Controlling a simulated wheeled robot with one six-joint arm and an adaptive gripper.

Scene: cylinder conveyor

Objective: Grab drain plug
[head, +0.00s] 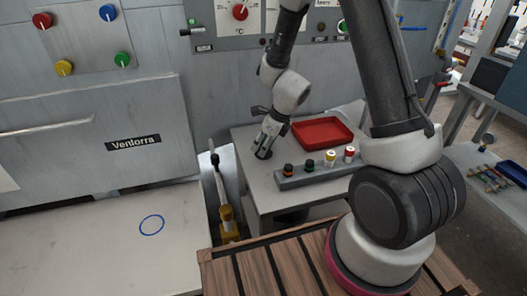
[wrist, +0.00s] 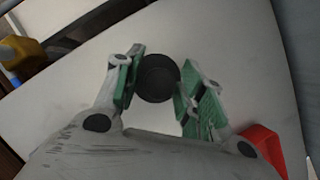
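A round black object (wrist: 157,78), which looks like the drain plug, lies between my two fingertips in the wrist view. In the head view a dark piece (head: 263,154) shows at the tips of my gripper (head: 268,140), over the left part of the grey table. My gripper (wrist: 160,85) has its green-padded fingers apart, one on each side of the black object. The pads look close to its edges, but I cannot tell whether they press on it. The object's underside is hidden.
A red tray (head: 322,132) lies at the table's back. A grey rack (head: 318,172) holds several small cylinders to the right of my gripper. A yellow-based upright piece (head: 227,218) stands left of the table. A light surface with a blue ring (head: 151,225) is farther left.

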